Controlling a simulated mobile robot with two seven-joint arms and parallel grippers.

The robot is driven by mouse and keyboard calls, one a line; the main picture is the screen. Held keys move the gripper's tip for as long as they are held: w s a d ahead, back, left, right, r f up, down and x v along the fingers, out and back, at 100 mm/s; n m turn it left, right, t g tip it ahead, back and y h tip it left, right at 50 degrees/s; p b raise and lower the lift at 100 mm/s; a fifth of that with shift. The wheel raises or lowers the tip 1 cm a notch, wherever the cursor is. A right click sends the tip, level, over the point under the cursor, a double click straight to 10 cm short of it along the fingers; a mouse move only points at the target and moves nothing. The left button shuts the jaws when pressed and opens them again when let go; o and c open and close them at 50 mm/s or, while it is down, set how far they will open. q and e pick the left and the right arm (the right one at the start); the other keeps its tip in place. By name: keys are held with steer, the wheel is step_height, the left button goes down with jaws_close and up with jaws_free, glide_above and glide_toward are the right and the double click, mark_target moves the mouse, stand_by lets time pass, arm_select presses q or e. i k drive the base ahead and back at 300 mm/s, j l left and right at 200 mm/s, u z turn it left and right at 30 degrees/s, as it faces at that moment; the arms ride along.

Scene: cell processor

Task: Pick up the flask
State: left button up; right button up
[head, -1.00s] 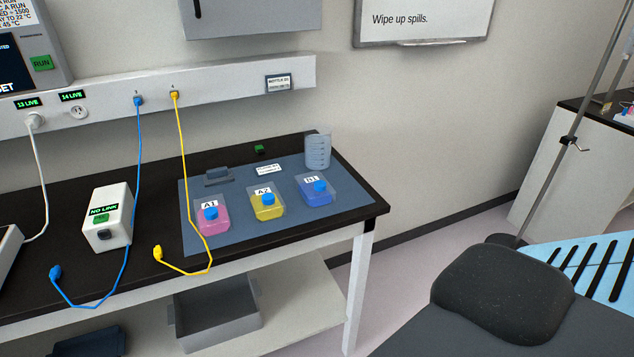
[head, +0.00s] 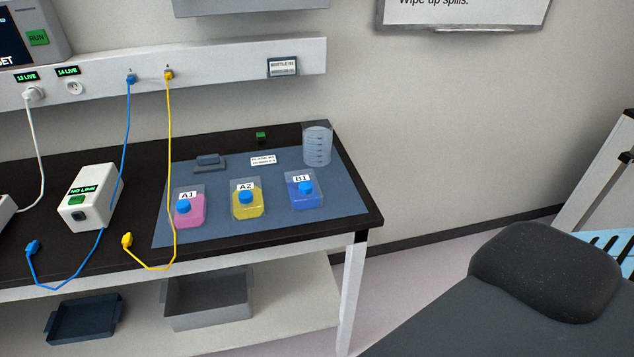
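Three flasks with blue caps lie in a row on a blue-grey mat (head: 275,226) at the right end of the black bench. The flask labelled A1 (head: 190,213) holds pink liquid. The flask labelled A2 (head: 247,208) holds yellow liquid and is in the middle. The flask labelled B1 (head: 304,195) holds blue liquid and is on the right. Neither of my grippers shows in the head view.
A clear beaker-like vessel (head: 317,145) stands at the mat's back right corner. A yellow cable (head: 170,190) hangs across the mat's left side, beside flask A1. A white box (head: 90,198) marked NO LINK and a blue cable plug (head: 32,248) are to the left. A dark padded chair (head: 545,270) is right of the bench.

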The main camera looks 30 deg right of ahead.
mark_target(304, 192)
steer(key=l, duration=0.95)
steer(key=k+l, duration=0.1)
steer(key=l, duration=0.8)
